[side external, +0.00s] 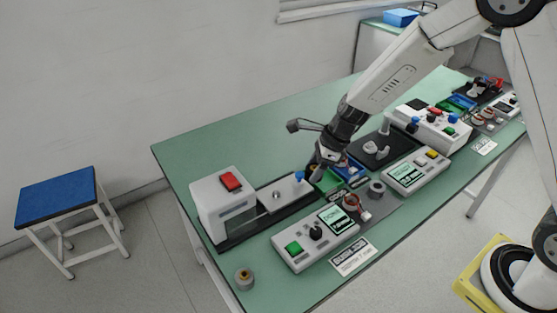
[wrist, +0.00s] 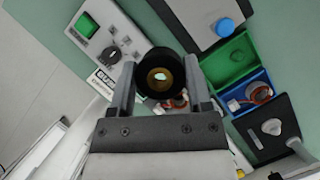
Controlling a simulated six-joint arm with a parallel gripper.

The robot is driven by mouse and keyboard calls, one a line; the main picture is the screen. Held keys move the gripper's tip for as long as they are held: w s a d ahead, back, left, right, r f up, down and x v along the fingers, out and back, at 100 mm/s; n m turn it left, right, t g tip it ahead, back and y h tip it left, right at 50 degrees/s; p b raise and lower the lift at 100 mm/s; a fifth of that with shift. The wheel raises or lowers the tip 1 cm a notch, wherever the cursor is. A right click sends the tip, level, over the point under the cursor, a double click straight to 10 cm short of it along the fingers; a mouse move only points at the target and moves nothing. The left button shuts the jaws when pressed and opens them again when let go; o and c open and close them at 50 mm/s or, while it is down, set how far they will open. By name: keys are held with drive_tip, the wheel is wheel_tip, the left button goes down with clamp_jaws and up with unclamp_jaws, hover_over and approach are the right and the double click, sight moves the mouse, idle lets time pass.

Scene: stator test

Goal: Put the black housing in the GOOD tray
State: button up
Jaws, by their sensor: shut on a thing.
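My gripper (wrist: 160,82) is shut on the black housing (wrist: 148,82), a round ring with a brass-coloured inner bore, held between the two fingers in the wrist view. In the side view my gripper (side external: 318,166) is low over the bench by the trays, and the housing cannot be made out clearly. The green tray (wrist: 212,68) lies right of the housing in the wrist view and looks empty. It also shows in the side view (side external: 328,182), partly behind my gripper. I cannot read a GOOD label on it.
A blue tray (wrist: 268,78) holding copper-and-white parts adjoins the green one. A tester box (side external: 316,238) stands in front, and a press with a red button (side external: 230,182) stands left. A small round part (side external: 245,278) sits at the bench's near corner.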

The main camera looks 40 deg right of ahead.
drive_tip(key=shift+w+d+f, duration=0.95)
drive_tip(key=shift+w+d, duration=0.65)
drive_tip(key=shift+d, duration=0.25)
drive_tip(key=shift+w+d+f, duration=0.95)
drive_tip(key=shift+w+d, duration=0.7)
drive_tip(key=shift+d, duration=0.15)
drive_tip(key=shift+w+d+f, duration=0.95)
drive_tip(key=shift+w+d, duration=0.65)
drive_tip(key=shift+d, duration=0.25)
drive_tip(key=shift+f, duration=0.2)
drive_tip(key=shift+f, duration=2.15)
drive_tip(key=shift+f, duration=1.05)
drive_tip(key=shift+s+f, duration=0.15)
drive_tip(key=shift+f, duration=0.35)
drive_tip(key=o, duration=1.3)
drive_tip(key=shift+o, duration=0.2)
drive_tip(key=shift+r, duration=0.15)
